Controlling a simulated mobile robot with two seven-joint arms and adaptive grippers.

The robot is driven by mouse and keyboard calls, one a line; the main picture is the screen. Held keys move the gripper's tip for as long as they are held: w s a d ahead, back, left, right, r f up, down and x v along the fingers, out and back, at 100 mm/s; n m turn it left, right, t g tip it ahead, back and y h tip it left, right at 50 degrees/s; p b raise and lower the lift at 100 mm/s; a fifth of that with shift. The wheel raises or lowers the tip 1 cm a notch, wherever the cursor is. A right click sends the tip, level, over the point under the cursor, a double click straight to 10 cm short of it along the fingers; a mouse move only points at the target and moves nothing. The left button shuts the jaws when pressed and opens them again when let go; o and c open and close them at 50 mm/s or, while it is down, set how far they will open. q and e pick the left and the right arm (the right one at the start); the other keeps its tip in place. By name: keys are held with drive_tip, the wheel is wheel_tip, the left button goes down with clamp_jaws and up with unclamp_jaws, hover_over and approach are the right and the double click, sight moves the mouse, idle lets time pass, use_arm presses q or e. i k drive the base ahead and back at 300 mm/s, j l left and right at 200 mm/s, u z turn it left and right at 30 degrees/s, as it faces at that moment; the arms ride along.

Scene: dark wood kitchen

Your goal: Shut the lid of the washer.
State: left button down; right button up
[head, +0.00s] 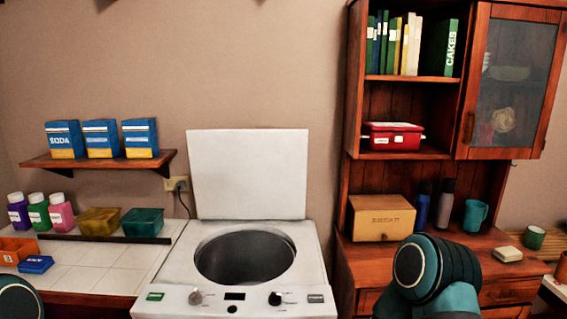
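The white washer (313,277) stands in the lower middle of the head view, with its round dark drum opening uncovered on top. Its lid (250,172) is up, standing about upright at the back edge near the wall. Knobs and a small display show on the washer's front panel. A teal and black part of my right arm shows at the lower right, in front of the wooden cabinet. A small part of my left arm shows at the lower left corner. Neither gripper is visible, and both arms appear apart from the lid.
A tiled counter (118,262) left of the washer holds bottles (61,214) and bins (142,223). A wall shelf (95,162) with soda boxes (141,138) is above. A wooden cabinet (350,262) with a bread box (380,219) stands close on the right. The space above the drum is clear.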

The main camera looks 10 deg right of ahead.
sight(236, 174)
drive_tip(key=i+l+z, duration=0.1)
drive_tip(key=l, duration=0.3)
drive_tip(key=i+l+z, duration=0.1)
drive_tip(key=i+l, duration=0.15)
drive_tip(key=l, duration=0.15)
drive_tip(key=i+l+z, duration=0.1)
drive_tip(key=l, duration=0.3)
drive_tip(key=i+l+z, duration=0.1)
drive_tip(key=i+l, duration=0.2)
